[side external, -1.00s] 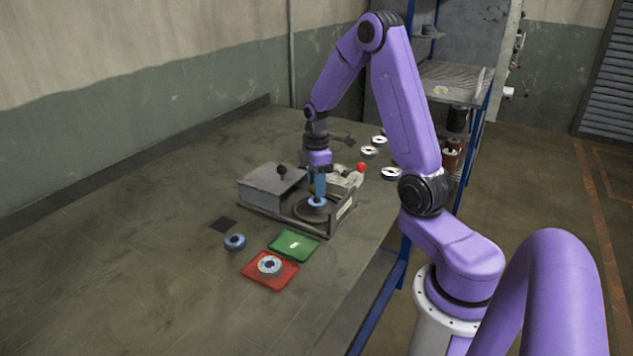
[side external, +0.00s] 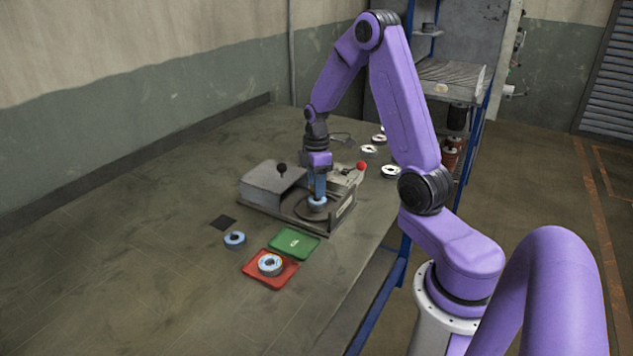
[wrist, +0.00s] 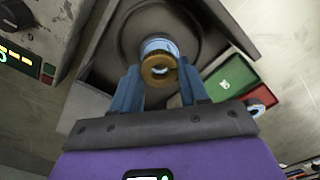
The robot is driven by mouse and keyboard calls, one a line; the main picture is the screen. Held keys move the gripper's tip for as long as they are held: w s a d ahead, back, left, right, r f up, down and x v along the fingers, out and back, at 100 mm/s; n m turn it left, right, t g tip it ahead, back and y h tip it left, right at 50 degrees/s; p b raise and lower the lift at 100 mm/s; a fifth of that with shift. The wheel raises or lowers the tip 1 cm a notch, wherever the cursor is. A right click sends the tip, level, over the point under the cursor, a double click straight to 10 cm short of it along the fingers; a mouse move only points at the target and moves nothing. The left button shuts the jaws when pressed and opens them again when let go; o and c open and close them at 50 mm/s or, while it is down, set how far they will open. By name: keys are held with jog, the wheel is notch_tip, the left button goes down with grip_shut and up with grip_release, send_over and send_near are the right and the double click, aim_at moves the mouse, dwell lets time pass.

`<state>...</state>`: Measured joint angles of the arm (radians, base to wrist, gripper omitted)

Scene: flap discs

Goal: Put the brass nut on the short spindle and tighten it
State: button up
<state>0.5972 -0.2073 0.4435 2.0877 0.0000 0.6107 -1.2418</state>
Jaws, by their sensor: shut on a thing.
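The brass nut (wrist: 158,72) is a ring between my fingertips in the wrist view, with a bit of bright metal showing in its hole. My gripper (wrist: 158,76) points down and is shut on it. Just beyond the nut is a blue-and-white disc (wrist: 157,46), over the round dark plate (wrist: 128,40) of the fixture. In the side view my gripper (side external: 318,196) is low over this disc (side external: 317,204). The short spindle is mostly hidden by the nut and disc; I cannot tell how far down the nut sits.
A red tray (side external: 283,283) holds a disc (side external: 270,264); a green tray (side external: 303,251) lies beside it. Another disc (side external: 235,240) is left of them, near a dark square (side external: 222,223). A grey box (side external: 268,182) adjoins the plate. Several discs lie behind. The left table area is clear.

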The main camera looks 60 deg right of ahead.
jog(key=shift+f, duration=1.1)
dwell(0.3)
jog(key=m, duration=0.4)
jog(key=shift+m, duration=0.4)
jog(key=m, duration=0.4)
jog(key=shift+m, duration=0.3)
jog(key=shift+f+m, duration=0.1)
jog(key=shift+m, duration=1.2)
jog(key=shift+m, duration=0.9)
jog(key=m, duration=0.4)
jog(key=shift+d, duration=0.1)
